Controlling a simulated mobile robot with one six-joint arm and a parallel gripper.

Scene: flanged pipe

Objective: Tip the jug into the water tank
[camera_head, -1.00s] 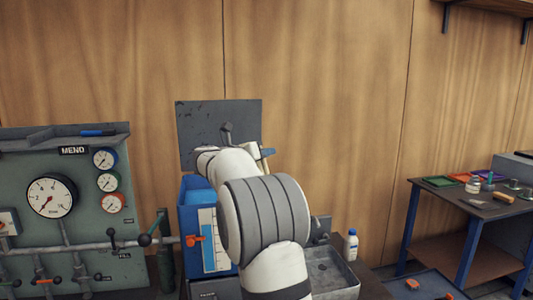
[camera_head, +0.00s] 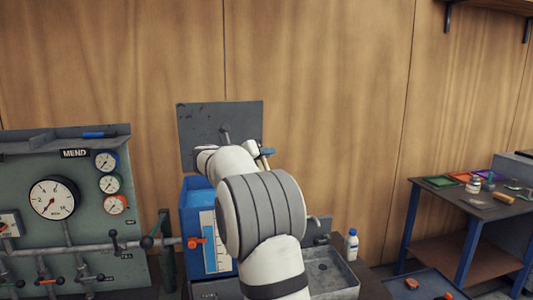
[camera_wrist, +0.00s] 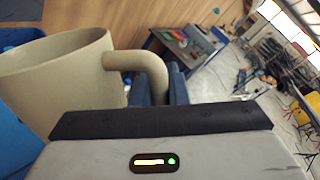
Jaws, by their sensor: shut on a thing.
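The jug (camera_wrist: 60,85) is beige and fills the left of the wrist view, its round mouth at the top and its handle (camera_wrist: 140,62) on the right. My gripper (camera_wrist: 163,86) has its blue fingers shut on that handle. In the head view only a small pale piece of the jug (camera_head: 250,150) shows past my arm, above the tank. The water tank (camera_head: 192,238) is blue, open at the top, with pale blue water and a white level scale in front. Blue tank parts border the jug in the wrist view. The jug's contents and any stream are not visible.
A grey raised panel (camera_head: 205,125) stands behind the tank. A gauge board (camera_head: 25,235) with pipes and valves is at left. A workbench (camera_head: 465,205) is farther right.

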